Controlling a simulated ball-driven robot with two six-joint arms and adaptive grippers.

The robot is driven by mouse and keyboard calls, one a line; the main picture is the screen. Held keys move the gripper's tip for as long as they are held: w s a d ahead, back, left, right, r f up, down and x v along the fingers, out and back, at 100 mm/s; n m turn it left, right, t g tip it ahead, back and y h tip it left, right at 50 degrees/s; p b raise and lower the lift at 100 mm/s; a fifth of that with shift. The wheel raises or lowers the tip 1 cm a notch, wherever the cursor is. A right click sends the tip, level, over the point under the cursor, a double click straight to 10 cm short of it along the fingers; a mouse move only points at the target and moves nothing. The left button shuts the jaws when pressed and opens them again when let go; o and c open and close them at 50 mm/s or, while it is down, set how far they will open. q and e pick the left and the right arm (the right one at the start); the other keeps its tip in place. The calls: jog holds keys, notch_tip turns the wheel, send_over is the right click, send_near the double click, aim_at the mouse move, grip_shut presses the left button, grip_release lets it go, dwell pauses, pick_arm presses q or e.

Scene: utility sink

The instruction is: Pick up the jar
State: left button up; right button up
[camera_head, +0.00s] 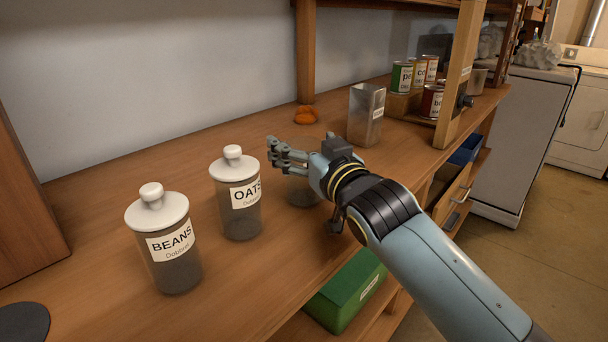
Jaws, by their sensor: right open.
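A jar labelled OATS (239,215), with a white knobbed lid and a dark see-through body, stands upright on the wooden counter. A similar jar labelled BEANS (176,262) stands upright in front of it, to the left. My right gripper (276,156) is open, its fingers pointing left toward the OATS jar. It shows just right of that jar's lid, with nothing seen between its fingers. A dark round thing (303,196) shows below the gripper, partly hidden by it; I cannot tell what it is. My left gripper is not in view.
A grey metal canister (366,116) and an orange item (306,115) stand toward the back. Several cans (402,77) sit further right near a wooden post (459,75). A dark disc (24,322) lies front left. A green box (345,290) is below the counter edge.

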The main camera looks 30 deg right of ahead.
jog(key=shift+w, duration=0.2)
jog(key=shift+s, duration=0.1)
jog(key=shift+r, duration=0.1)
jog(key=c, duration=1.8)
